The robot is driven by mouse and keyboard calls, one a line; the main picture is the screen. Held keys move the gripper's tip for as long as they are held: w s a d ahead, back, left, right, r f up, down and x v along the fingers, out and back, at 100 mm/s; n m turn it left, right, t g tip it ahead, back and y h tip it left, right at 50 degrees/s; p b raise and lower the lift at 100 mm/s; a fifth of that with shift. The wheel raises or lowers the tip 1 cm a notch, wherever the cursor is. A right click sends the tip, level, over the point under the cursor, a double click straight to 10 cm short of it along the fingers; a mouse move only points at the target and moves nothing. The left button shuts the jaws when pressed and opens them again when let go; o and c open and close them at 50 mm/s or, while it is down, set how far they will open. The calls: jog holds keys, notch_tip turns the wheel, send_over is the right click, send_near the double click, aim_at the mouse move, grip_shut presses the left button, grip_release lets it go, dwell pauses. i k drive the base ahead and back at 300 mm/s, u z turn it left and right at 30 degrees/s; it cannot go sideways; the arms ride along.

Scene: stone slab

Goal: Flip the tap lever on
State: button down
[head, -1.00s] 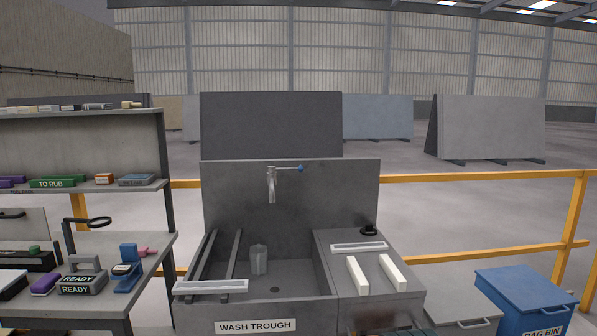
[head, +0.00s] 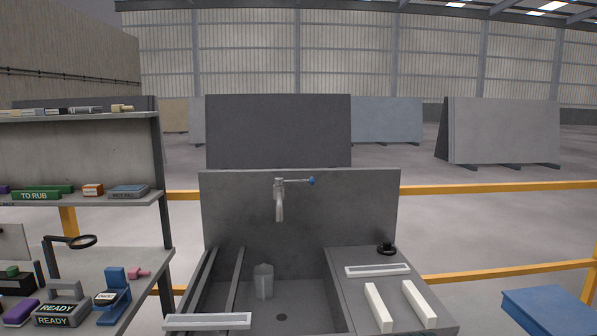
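The tap (head: 279,203) is mounted on the grey backsplash of the wash trough in the head view, with its spout pointing down. The lever looks roughly level. No water stream is visible under the spout. A clear jug (head: 263,281) stands in the trough basin (head: 300,297), below and left of the spout. My gripper is not in the frame.
Right of the basin is a ledge (head: 350,300) with white bars and a black round fitting (head: 387,249). A shelf bench (head: 150,262) with tools stands at left. A blue bin (head: 545,312) is at lower right. Yellow rails (head: 500,188) run behind the trough.

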aim_at(278, 181)
jog(key=i, duration=1.6)
jog(key=z, duration=0.05)
